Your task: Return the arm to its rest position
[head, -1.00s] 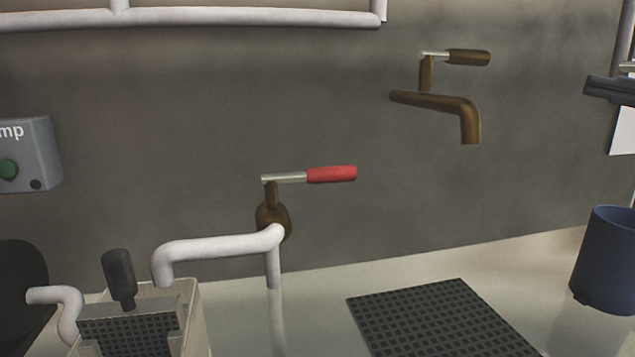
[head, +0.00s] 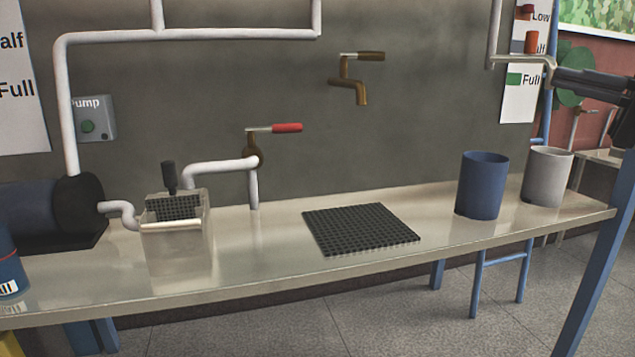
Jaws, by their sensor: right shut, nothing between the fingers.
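My right gripper (head: 562,79) is at the upper right edge of the head view, dark, with its fingers pointing left. It is shut and empty, raised well above the bench and apart from the cups. Part of its arm is cut off by the picture's edge. My left gripper is not in view.
The bench (head: 350,267) carries a blue cup (head: 482,186), a grey cup (head: 546,177), a black grid mat (head: 362,230) and a clear container (head: 178,247). A red-handled valve (head: 287,128), a brown tap (head: 361,92) and a pump box (head: 95,119) are at the wall.

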